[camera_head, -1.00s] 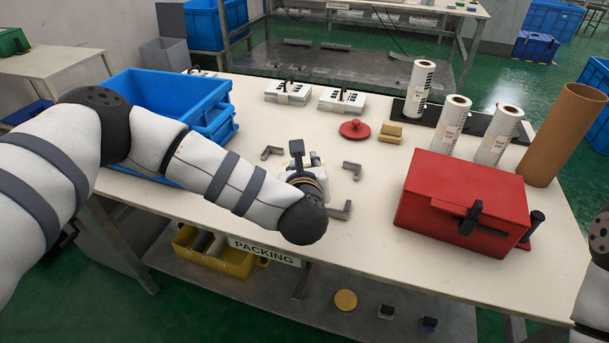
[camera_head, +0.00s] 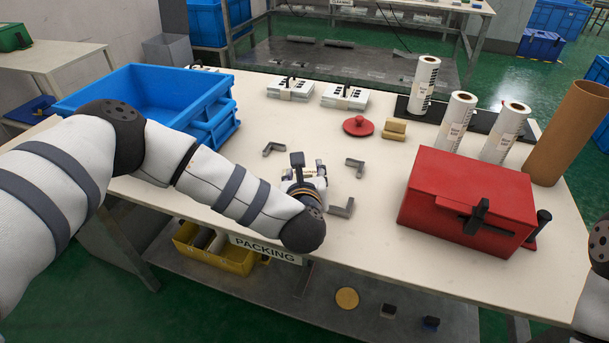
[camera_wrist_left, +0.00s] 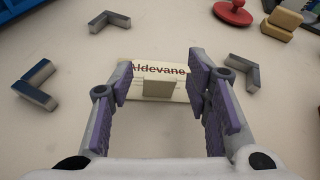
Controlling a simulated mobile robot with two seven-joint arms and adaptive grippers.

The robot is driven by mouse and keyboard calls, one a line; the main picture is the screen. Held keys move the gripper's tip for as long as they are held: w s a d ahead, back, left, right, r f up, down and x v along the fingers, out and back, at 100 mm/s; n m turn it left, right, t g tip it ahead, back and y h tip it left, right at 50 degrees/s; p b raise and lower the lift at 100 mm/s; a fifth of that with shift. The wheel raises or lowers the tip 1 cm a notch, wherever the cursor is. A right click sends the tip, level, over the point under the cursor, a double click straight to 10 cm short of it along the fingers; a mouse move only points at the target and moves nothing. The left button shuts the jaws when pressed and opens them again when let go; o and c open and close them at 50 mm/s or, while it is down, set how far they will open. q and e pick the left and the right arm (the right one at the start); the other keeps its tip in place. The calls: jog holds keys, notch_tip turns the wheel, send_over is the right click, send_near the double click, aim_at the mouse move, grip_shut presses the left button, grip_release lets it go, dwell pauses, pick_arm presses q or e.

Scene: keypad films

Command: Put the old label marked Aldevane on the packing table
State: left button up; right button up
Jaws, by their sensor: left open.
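The cream label (camera_wrist_left: 145,92) marked Aldevane in dark red letters shows in the left wrist view, on or just above the pale top of the packing table (camera_head: 300,118). A small beige tab stands up at its middle. My left gripper (camera_wrist_left: 159,72) is open, with one purple-padded finger on each side of the tab and a gap on both sides. In the head view my left gripper (camera_head: 306,178) is low over the table's front middle and hides the label. My right gripper is out of view; only a bit of that arm shows at the right edge.
Several grey corner brackets (camera_head: 342,208) stand around the label. A red box (camera_head: 465,200) is to the right, a blue crate (camera_head: 150,90) to the left. Behind are a red knobbed disc (camera_head: 358,126), beige blocks (camera_head: 394,130), white keypads (camera_head: 343,97) and label rolls (camera_head: 457,122).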

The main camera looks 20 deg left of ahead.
pick_arm(q)
jog(key=p+v, duration=0.1)
jog(key=v, duration=1.1)
jog(key=shift+r+p, duration=0.1)
jog(key=shift+p, duration=0.25)
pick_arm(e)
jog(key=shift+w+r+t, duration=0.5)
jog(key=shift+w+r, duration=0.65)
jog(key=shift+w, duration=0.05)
